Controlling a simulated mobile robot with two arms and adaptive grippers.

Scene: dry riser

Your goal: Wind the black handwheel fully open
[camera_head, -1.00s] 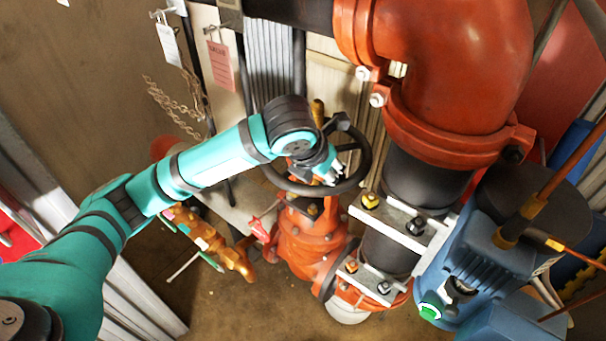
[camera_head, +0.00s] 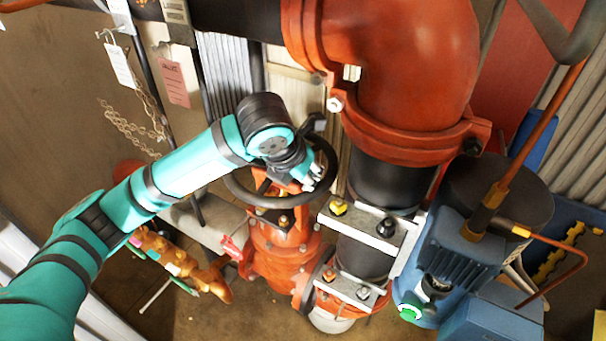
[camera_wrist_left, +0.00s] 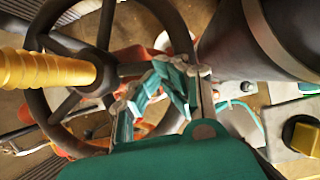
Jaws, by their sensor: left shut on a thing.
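The black handwheel (camera_head: 334,165) sits on top of an orange-red valve body (camera_head: 285,240) in the middle of the head view. In the left wrist view its round rim (camera_wrist_left: 37,100) and spokes show, with a brass threaded stem (camera_wrist_left: 50,70) rising from the hub. My left gripper (camera_head: 307,180) reaches over the wheel from the left and is shut on its right-hand rim. The wrist view shows its fingers (camera_wrist_left: 160,92) at the rim near a spoke. My left wrist hides part of the wheel and the stem in the head view. My right gripper is out of view.
A large orange elbow pipe (camera_head: 400,70) and black pipe (camera_head: 385,180) stand close right of the wheel. A blue motor (camera_head: 450,255) is farther right. Tags (camera_head: 173,83) and a chain (camera_head: 130,130) hang behind left.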

